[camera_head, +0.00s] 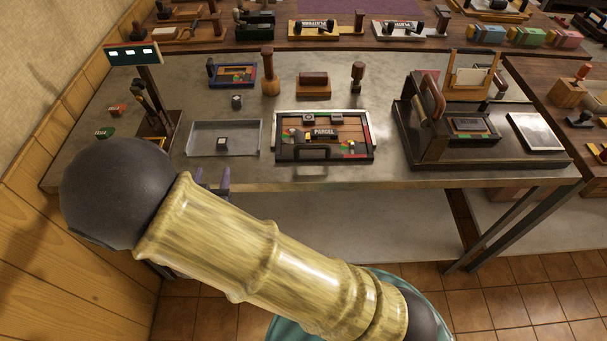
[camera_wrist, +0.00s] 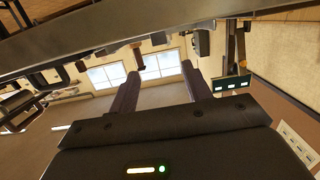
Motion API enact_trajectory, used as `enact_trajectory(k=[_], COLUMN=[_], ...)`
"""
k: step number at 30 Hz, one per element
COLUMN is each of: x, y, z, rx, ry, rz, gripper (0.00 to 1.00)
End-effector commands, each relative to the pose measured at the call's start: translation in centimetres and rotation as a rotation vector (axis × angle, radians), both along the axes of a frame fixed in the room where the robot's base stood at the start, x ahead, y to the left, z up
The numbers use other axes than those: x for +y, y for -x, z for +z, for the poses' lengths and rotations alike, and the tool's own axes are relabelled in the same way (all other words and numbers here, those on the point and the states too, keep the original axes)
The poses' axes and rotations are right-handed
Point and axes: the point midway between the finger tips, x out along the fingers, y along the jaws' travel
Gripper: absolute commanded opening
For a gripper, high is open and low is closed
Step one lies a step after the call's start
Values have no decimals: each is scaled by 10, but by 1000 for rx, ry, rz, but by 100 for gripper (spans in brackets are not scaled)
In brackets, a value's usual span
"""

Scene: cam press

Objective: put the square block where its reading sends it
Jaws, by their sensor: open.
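A small dark cube with a pale top (camera_head: 222,143) sits in a shallow grey metal tray (camera_head: 195,152) on the workbench. A second small dark cube (camera_head: 237,101) stands on the bench behind the tray. I cannot tell which of them is the square block, and any reading on them is too small to make out. My gripper (camera_head: 213,180) is at the bench's front edge, just in front of the tray and partly hidden by my arm. In the wrist view its two dark fingers (camera_wrist: 160,85) are apart with nothing between them.
A dark press (camera_head: 430,150) with a brown handle stands farther right. A small sign on a post (camera_head: 133,55) stands left. Wooden-handled stamps (camera_head: 269,75) stand behind. Bare bench lies around the rear cube.

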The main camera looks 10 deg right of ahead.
Motion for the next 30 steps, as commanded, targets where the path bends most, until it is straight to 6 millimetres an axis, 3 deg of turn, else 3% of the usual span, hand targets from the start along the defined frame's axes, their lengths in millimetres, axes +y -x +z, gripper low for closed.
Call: enact_trajectory(k=[5, 10, 16, 23, 30], x=[-14, -48, -85, -141, -222], y=[-17, -41, -46, -26, 29], z=[-1, -5, -1, 10, 26], rx=[93, 291, 507, 728, 973], ry=[-44, -125, -191, -213, -168], rz=[2, 27, 88, 144, 158], gripper=[49, 49, 49, 49, 49])
